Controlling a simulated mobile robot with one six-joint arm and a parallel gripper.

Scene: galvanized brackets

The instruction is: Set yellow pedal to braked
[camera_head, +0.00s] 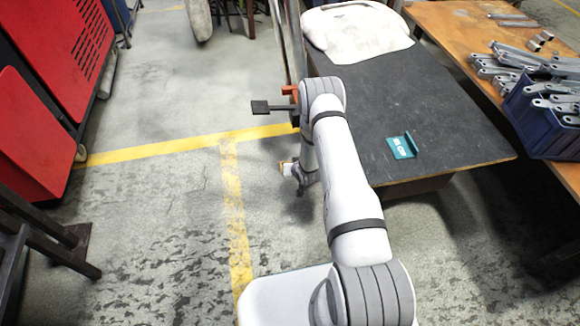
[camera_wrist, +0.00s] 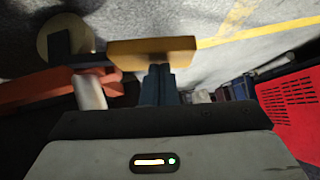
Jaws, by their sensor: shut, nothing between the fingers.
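The yellow pedal (camera_wrist: 150,52) is a flat yellow-orange bar in the upper middle of the wrist view. It looks roughly level there. Whether it is in its braked position cannot be told. My gripper (camera_wrist: 158,70) is shut and empty, its dark fingers pointing at the pedal's near face. The tips overlap its lower edge in the picture; contact is unclear. My arm hides most of that area and my fingers.
An orange-red bar (camera_wrist: 45,88) and a pale block (camera_wrist: 90,92) lie left of my fingers. A teal bracket (camera_head: 402,146) sits on the cart. A workbench with a blue bin (camera_head: 535,118) stands right. Red machinery (camera_head: 45,95) stands left. Open floor lies between.

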